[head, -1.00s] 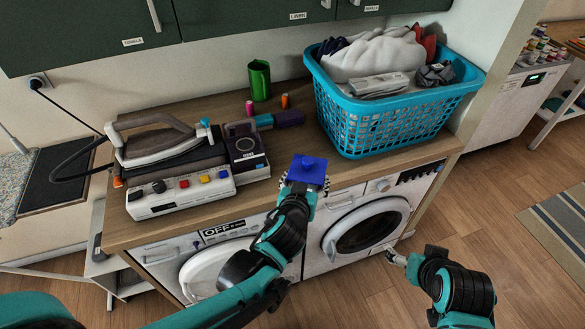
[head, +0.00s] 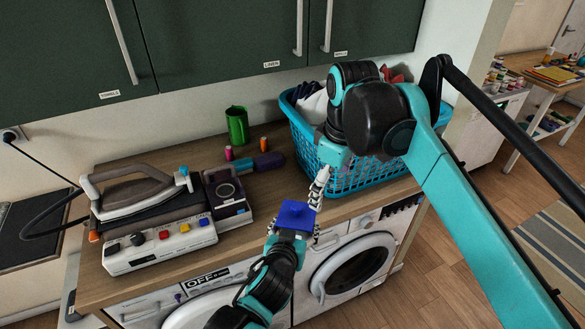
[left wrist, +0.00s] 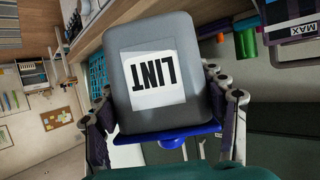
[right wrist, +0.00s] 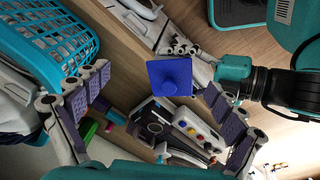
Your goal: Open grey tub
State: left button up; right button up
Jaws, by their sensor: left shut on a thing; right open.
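The grey tub (left wrist: 165,85) carries a white LINT label, upside down in the left wrist view, and a blue lid (head: 295,216) with a round knob. The lid is on the tub and faces up in the head view. My left gripper (head: 290,240) is shut on the tub, its fingers on both sides, holding it in front of the counter edge. My right gripper (head: 318,190) is open just above and behind the lid. In the right wrist view the lid and knob (right wrist: 170,88) show beyond the open fingers, apparently untouched. The tub body is mostly hidden in the head view.
An iron (head: 140,190) on a control box and a dark device (head: 227,192) stand on the counter's left. A green mug (head: 237,125) and spools are behind. A blue laundry basket (head: 362,176) is at right, partly behind my right arm. Washing machines (head: 350,268) stand below.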

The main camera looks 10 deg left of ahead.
aim_at(293, 206)
jog(key=w+a+r+n+g, duration=0.1)
jog(key=a+r+n+g, duration=0.1)
jog(key=a+n, duration=0.45)
jog(key=shift+m+h, duration=0.3)
jog(key=shift+m, duration=0.55)
jog(key=f, duration=0.4)
jog(key=a+f, duration=0.1)
jog(key=f, duration=0.2)
jog(key=a+f, duration=0.1)
jog(key=f, duration=0.3)
jog(key=shift+f, duration=0.35)
jog(key=shift+w, duration=0.1)
jog(key=c, duration=1.5)
jog(key=shift+w, duration=0.1)
grip_shut()
